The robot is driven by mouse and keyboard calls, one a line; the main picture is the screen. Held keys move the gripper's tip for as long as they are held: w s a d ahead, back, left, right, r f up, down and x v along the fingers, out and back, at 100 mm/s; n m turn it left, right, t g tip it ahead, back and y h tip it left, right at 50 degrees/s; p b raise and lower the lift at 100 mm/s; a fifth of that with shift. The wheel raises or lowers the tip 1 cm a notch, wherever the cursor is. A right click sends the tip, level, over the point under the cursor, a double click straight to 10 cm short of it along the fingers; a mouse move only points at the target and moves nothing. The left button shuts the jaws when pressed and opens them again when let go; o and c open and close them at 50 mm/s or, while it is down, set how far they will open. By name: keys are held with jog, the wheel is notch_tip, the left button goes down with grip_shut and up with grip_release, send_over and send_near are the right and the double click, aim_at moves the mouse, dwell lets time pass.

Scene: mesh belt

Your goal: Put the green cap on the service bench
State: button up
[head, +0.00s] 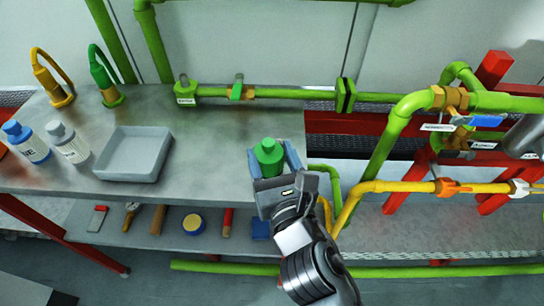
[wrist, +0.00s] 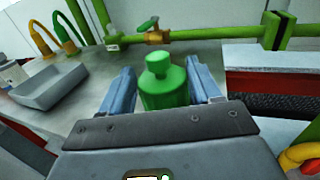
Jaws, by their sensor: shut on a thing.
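The green cap (head: 268,157) is a short cylinder with a smaller knob on top. My gripper (head: 274,160) is shut on it, with a blue-grey finger on each side. In the wrist view the cap (wrist: 164,84) stands upright between the two fingers of my gripper (wrist: 163,92). The service bench (head: 205,115) is a grey metal top, and the cap is seen over its right end. I cannot tell whether the cap touches the bench top, since its lower part is hidden by my gripper.
A grey tray (head: 133,153) stands left of the cap, with a blue-capped bottle (head: 27,142) and a white-capped bottle (head: 68,143) further left. Yellow (head: 52,80) and green (head: 106,78) hooked fittings stand behind. A green pipe (head: 290,94) runs along the back. Bare bench lies between tray and cap.

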jog(key=shift+f, duration=0.15)
jog(key=o, duration=1.1)
jog(key=shift+c, duration=0.2)
jog(key=shift+r, duration=0.2)
jog(key=shift+s+d+f, duration=0.1)
jog(key=shift+s+f, duration=0.05)
jog(key=shift+s, duration=0.2)
jog(key=b+v, duration=0.2)
jog(key=v, duration=0.9)
jog(key=shift+s, duration=0.15)
